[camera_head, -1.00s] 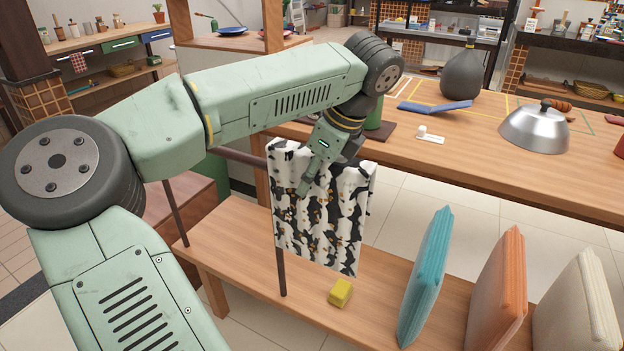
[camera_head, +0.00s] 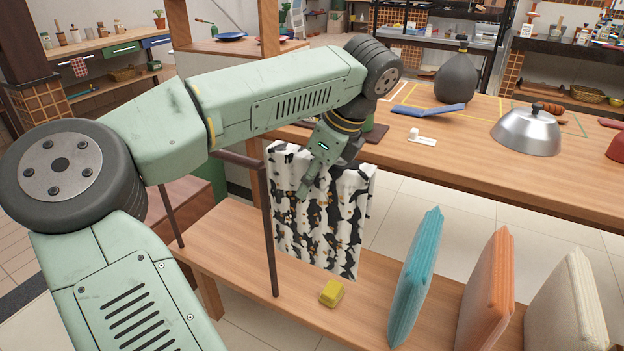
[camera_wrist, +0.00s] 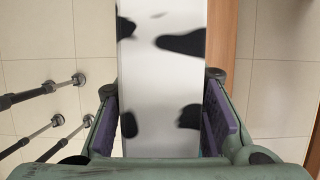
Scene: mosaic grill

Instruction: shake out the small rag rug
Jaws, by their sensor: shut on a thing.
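The small rag rug (camera_head: 318,225) is white with black patches and some brown specks. It hangs nearly upright from my gripper (camera_head: 309,180) in the head view, above the low wooden bench. My gripper is shut on the rug near its upper part; the exact grip is partly hidden by the fingers. In the wrist view, the rug (camera_wrist: 163,60) stretches away between the purple finger pads of my gripper (camera_wrist: 162,128).
A dark rail (camera_head: 267,230) stands just left of the rug. A yellow block (camera_head: 332,292) lies on the bench (camera_head: 225,240) below it. Upright teal (camera_head: 417,275), orange and cream cushions stand to the right. A long table (camera_head: 480,155) with a steel dome (camera_head: 526,132) is behind.

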